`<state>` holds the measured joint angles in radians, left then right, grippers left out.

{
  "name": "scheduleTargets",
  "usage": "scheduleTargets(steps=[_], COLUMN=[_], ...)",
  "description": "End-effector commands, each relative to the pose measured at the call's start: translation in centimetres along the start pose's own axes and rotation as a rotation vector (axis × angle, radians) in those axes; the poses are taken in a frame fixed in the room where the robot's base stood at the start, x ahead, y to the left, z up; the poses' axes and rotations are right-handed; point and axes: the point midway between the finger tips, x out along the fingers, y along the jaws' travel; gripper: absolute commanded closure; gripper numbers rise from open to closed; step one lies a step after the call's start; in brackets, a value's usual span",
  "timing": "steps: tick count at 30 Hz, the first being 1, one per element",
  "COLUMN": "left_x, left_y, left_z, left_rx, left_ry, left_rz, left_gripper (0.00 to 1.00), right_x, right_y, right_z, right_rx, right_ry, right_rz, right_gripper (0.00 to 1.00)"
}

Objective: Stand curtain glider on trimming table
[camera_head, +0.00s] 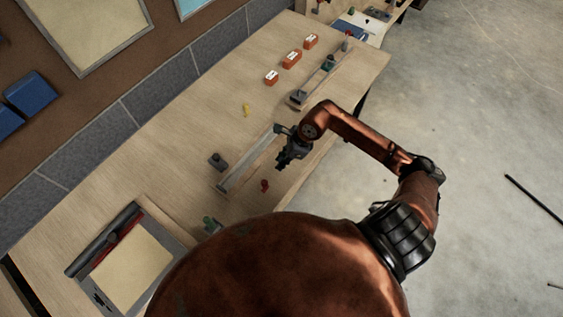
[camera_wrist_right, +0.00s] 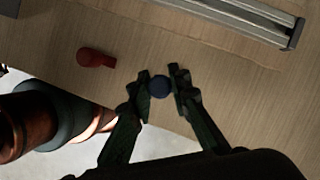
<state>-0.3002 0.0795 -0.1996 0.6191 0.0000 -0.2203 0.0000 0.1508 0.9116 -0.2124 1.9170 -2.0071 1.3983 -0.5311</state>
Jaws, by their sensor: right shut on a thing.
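My right gripper (camera_head: 283,162) is over the light wooden table (camera_head: 170,135), near its right edge. In the right wrist view, its fingers (camera_wrist_right: 160,90) are shut on a small dark blue round-ended piece (camera_wrist_right: 159,86), which looks like a curtain glider. Its lower part and any gap to the table cannot be made out. A similar red piece (camera_head: 264,185) lies on the table close by and shows in the right wrist view too (camera_wrist_right: 95,57). A small yellow piece (camera_head: 246,109) is farther up the table. I cannot tell which surface is the trimming table. My left gripper is out of view.
A long metal rail (camera_head: 247,158) lies beside my right gripper. Several orange boxes, including one (camera_head: 271,77), stand farther back. A paper trimmer (camera_head: 133,268) lies at the near left. Bare wood lies left of the rail.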

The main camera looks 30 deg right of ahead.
Motion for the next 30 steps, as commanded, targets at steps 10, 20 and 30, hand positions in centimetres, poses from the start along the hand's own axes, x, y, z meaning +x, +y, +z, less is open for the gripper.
scheduleTargets(steps=[10, 20, 30], left_x=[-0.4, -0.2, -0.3], left_y=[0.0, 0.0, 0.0], left_z=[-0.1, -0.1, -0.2], left_rx=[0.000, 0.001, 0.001], left_ry=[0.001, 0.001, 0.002], left_rz=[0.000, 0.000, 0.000], left_gripper=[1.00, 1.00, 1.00], right_x=[1.5, 1.7, 1.6], right_y=[0.0, 0.0, 0.0], right_z=[-0.6, -0.7, -0.6], right_rx=[-0.001, 0.000, 0.000], right_ry=[0.000, 0.000, 0.000], right_rz=[-0.002, -0.001, -0.001], right_gripper=[1.00, 0.68, 0.65])
